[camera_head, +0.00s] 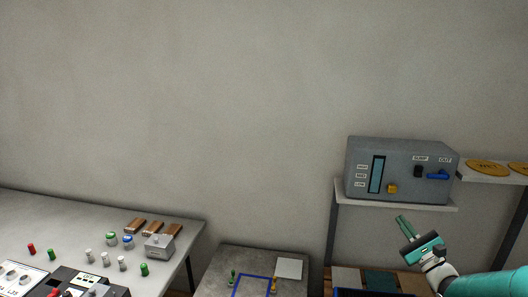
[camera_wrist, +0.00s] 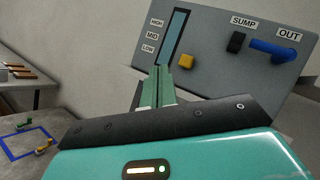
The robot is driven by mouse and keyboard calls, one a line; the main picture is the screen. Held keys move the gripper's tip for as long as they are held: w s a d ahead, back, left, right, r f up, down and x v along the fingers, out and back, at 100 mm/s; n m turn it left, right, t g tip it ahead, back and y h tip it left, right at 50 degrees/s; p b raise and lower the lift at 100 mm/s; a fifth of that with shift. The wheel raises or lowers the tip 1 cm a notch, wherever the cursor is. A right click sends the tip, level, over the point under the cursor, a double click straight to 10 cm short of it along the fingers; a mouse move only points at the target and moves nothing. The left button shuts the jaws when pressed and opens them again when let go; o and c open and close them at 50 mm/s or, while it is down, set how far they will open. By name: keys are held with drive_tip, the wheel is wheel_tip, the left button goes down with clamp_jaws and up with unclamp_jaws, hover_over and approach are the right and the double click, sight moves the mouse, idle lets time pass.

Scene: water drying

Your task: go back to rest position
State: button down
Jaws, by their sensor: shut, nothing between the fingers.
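My gripper (camera_head: 405,224) is at the lower right of the head view, in front of and below the grey control box (camera_head: 352,172). Its green fingers are together and empty, also seen in the wrist view (camera_wrist: 160,76). The box carries a level window (camera_wrist: 174,38), a yellow button (camera_wrist: 187,62), a black SUMP switch (camera_wrist: 236,43) and a blue OUT lever (camera_wrist: 272,50). In the wrist view the fingertips overlap the box's lower left part; I cannot tell whether they touch it.
The box stands on a wall shelf (camera_head: 400,204). Another shelf with round orange discs (camera_head: 487,168) is at the right. A low table (camera_head: 215,278) with a blue square outline is at the lower middle. A left table (camera_head: 60,215) holds bottles, brown blocks and devices.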

drive_tip(key=s+a+n+g+y, duration=0.35)
drive_tip(key=a+n+g, duration=0.4)
drive_tip(key=a, duration=0.75)
drive_tip(key=s+a+n+g+y, duration=0.2)
drive_tip(key=s+a+n+g, duration=0.45)
drive_tip(key=a, duration=0.85)
drive_tip(key=s+a+n+g+h, duration=0.3)
drive_tip(key=s+n+h, duration=0.1)
drive_tip(key=s, duration=0.3)
drive_tip(key=s+a+n+g+h, duration=0.2)
drive_tip(key=s+n+h, duration=0.2)
drive_tip(key=s, duration=0.3)
drive_tip(key=s+d+r+n+t+h, duration=0.2)
drive_tip(key=s+d+r+n+h, duration=0.1)
drive_tip(key=s, duration=0.3)
drive_tip(key=shift+s+d+n+t+h, duration=0.3)
drive_tip(key=shift+n+h, duration=0.05)
drive_tip(key=shift+n, duration=0.05)
drive_tip(key=shift+r, duration=0.1)
